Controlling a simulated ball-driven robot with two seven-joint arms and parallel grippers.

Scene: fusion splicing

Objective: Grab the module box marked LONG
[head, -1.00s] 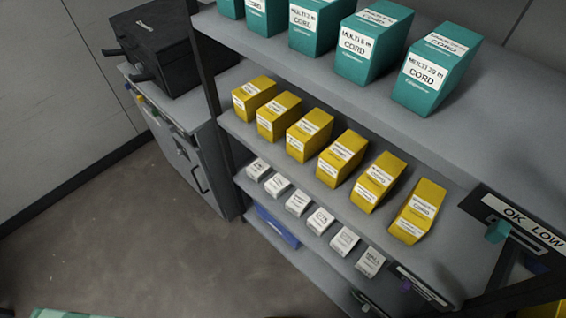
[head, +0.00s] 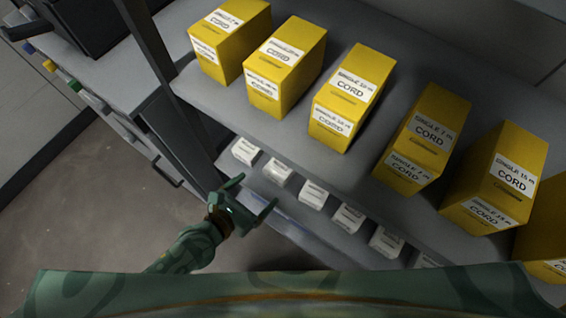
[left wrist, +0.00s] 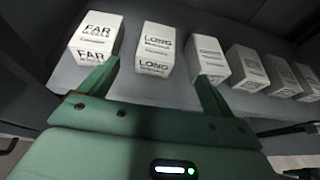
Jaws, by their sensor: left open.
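The white module box marked LONG (left wrist: 156,50) stands upright in the left wrist view, second from the left in a row of white boxes. By its place in the row, it is the second small white box (head: 278,171) in the head view, where its label is too small to read. My left gripper (head: 255,192) is open and empty, in front of the lower shelf. In the left wrist view its two fingers (left wrist: 155,72) point at the row, with the LONG box showing between them, apparently still ahead of the tips. My right gripper is not in view.
The FAR box (left wrist: 95,38) stands left of LONG, and another white box (left wrist: 207,60) stands close on its right. The shelf above (head: 215,95) holds several yellow cord boxes (head: 285,65) and overhangs the row. A dark shelf post (head: 150,45) rises at the left.

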